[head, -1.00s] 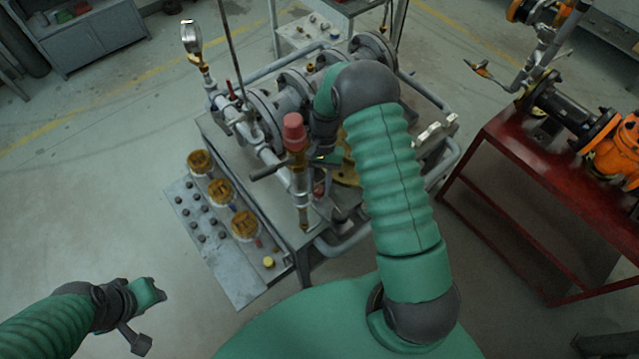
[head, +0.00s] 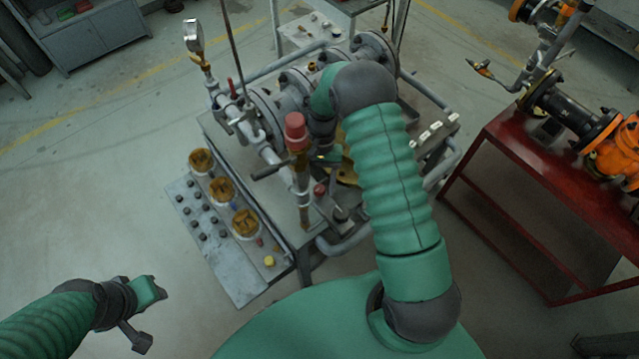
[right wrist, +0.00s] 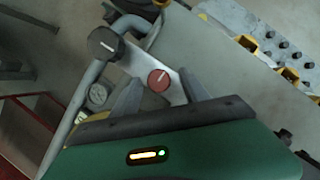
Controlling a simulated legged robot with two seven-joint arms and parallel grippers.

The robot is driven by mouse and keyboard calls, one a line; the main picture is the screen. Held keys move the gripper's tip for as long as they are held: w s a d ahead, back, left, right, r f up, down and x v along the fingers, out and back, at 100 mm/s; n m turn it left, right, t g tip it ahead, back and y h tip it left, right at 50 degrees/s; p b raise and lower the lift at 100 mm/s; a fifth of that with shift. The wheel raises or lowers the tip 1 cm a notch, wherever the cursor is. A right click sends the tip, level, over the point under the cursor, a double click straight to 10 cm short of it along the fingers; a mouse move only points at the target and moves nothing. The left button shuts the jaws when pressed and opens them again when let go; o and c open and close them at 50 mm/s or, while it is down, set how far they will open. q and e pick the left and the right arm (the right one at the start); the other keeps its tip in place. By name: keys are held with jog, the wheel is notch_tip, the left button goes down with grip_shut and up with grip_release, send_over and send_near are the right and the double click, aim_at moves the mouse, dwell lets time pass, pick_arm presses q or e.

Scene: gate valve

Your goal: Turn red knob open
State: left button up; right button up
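The small round red knob (right wrist: 158,80) with a white mark sits on a light panel in the right wrist view. In the head view a small red knob (head: 320,190) shows on the valve cart, below my right gripper (head: 326,157). In the right wrist view the right gripper (right wrist: 162,77) has its two fingers spread. The red knob appears between their tips, with visible gaps on both sides; I cannot tell how deep it lies. My left gripper (head: 142,305) hangs at the lower left over the floor, away from the cart; its opening is unclear.
A black knob (right wrist: 103,43) sits near the red one. A red-capped valve (head: 296,133) with a side handle stands just left of my right gripper. Pipes and flanges (head: 290,90) crowd the cart.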

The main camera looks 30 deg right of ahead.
jog(key=shift+r, duration=0.1)
jog(key=b+v, duration=0.1)
jog(key=v, duration=1.5)
jog(key=shift+r, duration=0.3)
